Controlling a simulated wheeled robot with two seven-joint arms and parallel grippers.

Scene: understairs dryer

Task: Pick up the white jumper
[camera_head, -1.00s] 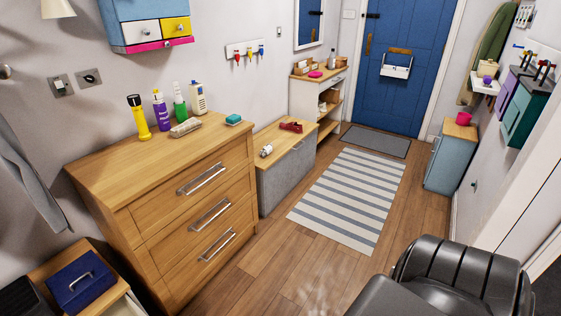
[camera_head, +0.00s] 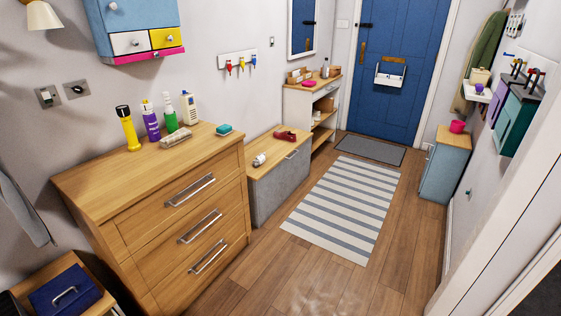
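I see no white jumper in the head view. Neither of my grippers is in view. A grey garment (camera_head: 22,208) hangs at the left edge, partly cut off by the frame. A green garment (camera_head: 484,62) hangs on the right wall near the door.
A wooden chest of drawers (camera_head: 185,215) stands at left, with bottles on top. Beyond it are a grey bench box (camera_head: 281,187) and a shelf unit (camera_head: 298,107). A striped rug (camera_head: 343,206) lies before the blue door (camera_head: 403,65). A blue cabinet (camera_head: 445,168) stands right. The middle floor is clear.

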